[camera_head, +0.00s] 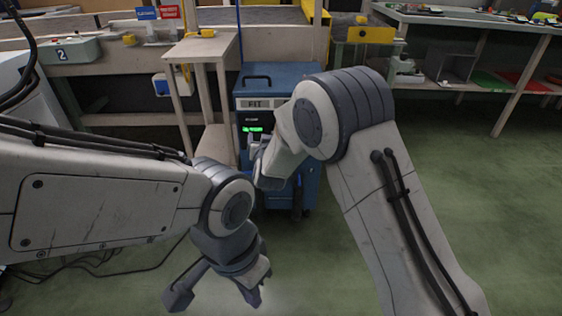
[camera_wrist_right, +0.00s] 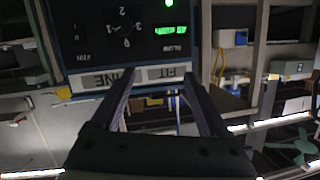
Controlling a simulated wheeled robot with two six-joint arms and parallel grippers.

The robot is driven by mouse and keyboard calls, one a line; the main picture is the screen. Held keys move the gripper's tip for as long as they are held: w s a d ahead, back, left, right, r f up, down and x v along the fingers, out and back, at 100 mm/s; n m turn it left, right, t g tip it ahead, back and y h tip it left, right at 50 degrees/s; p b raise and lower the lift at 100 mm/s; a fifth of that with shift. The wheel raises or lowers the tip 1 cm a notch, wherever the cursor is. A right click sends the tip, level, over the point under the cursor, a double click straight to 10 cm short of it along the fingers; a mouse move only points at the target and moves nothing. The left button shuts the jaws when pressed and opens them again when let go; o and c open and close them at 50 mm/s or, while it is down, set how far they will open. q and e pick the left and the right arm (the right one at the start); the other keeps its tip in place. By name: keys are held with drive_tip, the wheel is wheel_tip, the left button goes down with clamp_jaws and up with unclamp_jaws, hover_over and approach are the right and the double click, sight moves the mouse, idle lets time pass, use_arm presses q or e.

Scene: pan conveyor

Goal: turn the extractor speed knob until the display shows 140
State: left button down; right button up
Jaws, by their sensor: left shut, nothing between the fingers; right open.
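The extractor (camera_head: 300,72) is a blue cabinet on the floor ahead in the head view, with a lit green display (camera_head: 252,129) whose digits are too small to read. In the right wrist view its dark panel appears upside down. The speed knob (camera_wrist_right: 125,43) there is a dark dial with numbers around it; the display (camera_wrist_right: 170,31) glows green beside it. My right gripper (camera_wrist_right: 160,78) is open and empty, its fingers apart in front of the label strip and panel; I see no contact with the knob. My left gripper (camera_head: 215,296) hangs low, shut and empty, away from the extractor.
A wooden stand (camera_head: 202,48) is just left of the extractor. A workbench (camera_head: 470,20) with a shelf is at the back right. Cables lie on the floor at left. The green floor (camera_head: 480,210) at right is clear.

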drive_tip(key=w+d+f+m+t+h+b, duration=0.1)
drive_tip(key=w+d+f+t+h+b, duration=0.15)
drive_tip(key=f, duration=0.25)
drive_tip(key=w+d+f+m+t+h+b, duration=0.1)
drive_tip(key=d+f+b, duration=0.1)
drive_tip(key=f+b, duration=0.15)
use_arm(q)
wheel_tip(320, 180, down, 12)
drive_tip(key=b, duration=0.4)
drive_tip(key=shift+f, duration=0.2)
use_arm(e)
drive_tip(key=w, duration=1)
drive_tip(key=shift+w+d+f, duration=0.3)
drive_tip(key=shift+w+f, duration=0.05)
clamp_jaws()
